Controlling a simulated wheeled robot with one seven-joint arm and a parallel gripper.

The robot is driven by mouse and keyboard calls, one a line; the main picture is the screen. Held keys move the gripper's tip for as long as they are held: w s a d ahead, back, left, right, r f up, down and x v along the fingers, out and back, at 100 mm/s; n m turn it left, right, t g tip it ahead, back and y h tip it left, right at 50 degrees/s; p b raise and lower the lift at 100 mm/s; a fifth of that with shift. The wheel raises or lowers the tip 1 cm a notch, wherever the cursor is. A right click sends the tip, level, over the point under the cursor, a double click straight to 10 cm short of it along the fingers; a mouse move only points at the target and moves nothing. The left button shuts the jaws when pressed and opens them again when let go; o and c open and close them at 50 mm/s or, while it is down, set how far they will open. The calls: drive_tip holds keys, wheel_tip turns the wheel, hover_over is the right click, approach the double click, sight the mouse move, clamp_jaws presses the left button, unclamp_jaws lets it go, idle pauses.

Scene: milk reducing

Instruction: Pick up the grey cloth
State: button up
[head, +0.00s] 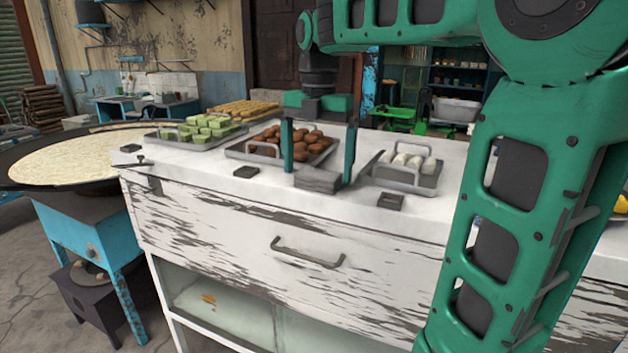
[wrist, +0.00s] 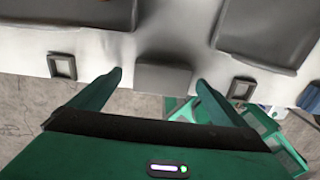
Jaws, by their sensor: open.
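The grey cloth (head: 318,179) is a small folded block on the front edge of the white counter, in front of the tray of brown balls. In the wrist view the cloth (wrist: 163,78) lies between the two fingertips. My gripper (head: 318,176) points down with its two green fingers apart, one on each side of the cloth in the head view. In the wrist view my gripper (wrist: 160,77) is open, with a gap visible between each finger and the cloth. Whether the fingertips touch the counter is unclear.
On the white counter (head: 215,172) stand a tray of green sweets (head: 205,130), a tray of brown balls (head: 290,148) and a tray of white rolls (head: 408,170). Small dark holders (head: 246,171) (head: 390,201) lie on either side of the cloth. A large round pan (head: 70,160) stands left.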

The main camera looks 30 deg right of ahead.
sight(317, 173)
drive_tip(key=shift+f, duration=0.25)
drive_tip(key=c, duration=1.2)
drive_tip(key=shift+o, duration=0.2)
drive_tip(key=shift+r, duration=0.1)
drive_tip(key=shift+r, duration=0.55)
wheel_tip(317, 173, up, 3)
drive_tip(key=shift+s+a+r, duration=0.1)
drive_tip(key=s+a+r, duration=0.6)
drive_tip(key=a, duration=0.3)
drive_tip(key=shift+s+a+r, duration=0.15)
drive_tip(key=shift+s+r, duration=0.15)
drive_tip(key=shift+s, duration=0.05)
drive_tip(key=shift+o, duration=0.7)
drive_tip(key=shift+s, duration=0.1)
